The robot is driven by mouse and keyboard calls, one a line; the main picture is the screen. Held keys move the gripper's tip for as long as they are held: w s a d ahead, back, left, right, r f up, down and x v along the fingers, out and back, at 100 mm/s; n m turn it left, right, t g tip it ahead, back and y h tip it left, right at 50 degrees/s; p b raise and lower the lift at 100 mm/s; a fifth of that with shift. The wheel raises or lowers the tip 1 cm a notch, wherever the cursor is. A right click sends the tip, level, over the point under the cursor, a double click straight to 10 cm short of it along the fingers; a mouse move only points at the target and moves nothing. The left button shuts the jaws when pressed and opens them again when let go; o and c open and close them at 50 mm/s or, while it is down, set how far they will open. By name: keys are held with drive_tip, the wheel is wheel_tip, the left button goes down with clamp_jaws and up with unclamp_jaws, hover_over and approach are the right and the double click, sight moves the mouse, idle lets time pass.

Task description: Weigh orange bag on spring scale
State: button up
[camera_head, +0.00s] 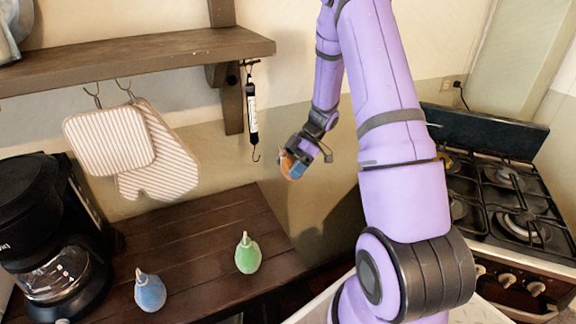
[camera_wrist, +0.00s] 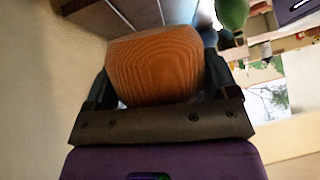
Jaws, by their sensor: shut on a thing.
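My gripper (camera_head: 292,163) is shut on the orange bag (camera_wrist: 158,65), which fills the space between the two fingers in the wrist view. In the head view only a small part of the orange bag (camera_head: 288,167) shows at the fingers. The spring scale (camera_head: 252,110) hangs upright from the bracket under the shelf's right end, with its hook at the bottom empty. My gripper is to the right of that hook, apart from it and at about the same height in the picture. A green bag (camera_head: 248,254) and a blue bag (camera_head: 150,291) stand on the wooden counter.
The wooden shelf (camera_head: 140,60) runs above the counter (camera_head: 190,240). Striped potholders (camera_head: 110,140) hang from hooks under it. A black coffee maker (camera_head: 50,240) stands at the left. A gas stove (camera_head: 510,200) is at the right, behind my arm. The counter's back middle is clear.

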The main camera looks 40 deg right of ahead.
sight(281, 164)
drive_tip(key=shift+w+a, duration=0.2)
drive_tip(key=shift+a, duration=0.8)
drive_tip(key=shift+w+a, duration=0.2)
drive_tip(key=shift+a, duration=0.8)
drive_tip(key=shift+a, duration=0.1)
drive_tip(key=shift+w+a, duration=0.1)
drive_tip(key=shift+a, duration=0.4)
drive_tip(key=shift+a+f, duration=0.1)
drive_tip(key=shift+a, duration=0.05)
drive_tip(key=shift+w+a, duration=0.1)
drive_tip(key=shift+a, duration=0.25)
drive_tip(key=shift+a+f, duration=0.1)
drive_tip(key=shift+f, duration=0.1)
drive_tip(key=shift+a+f, duration=0.15)
drive_tip(key=shift+f, duration=0.2)
drive_tip(key=shift+f, duration=0.15)
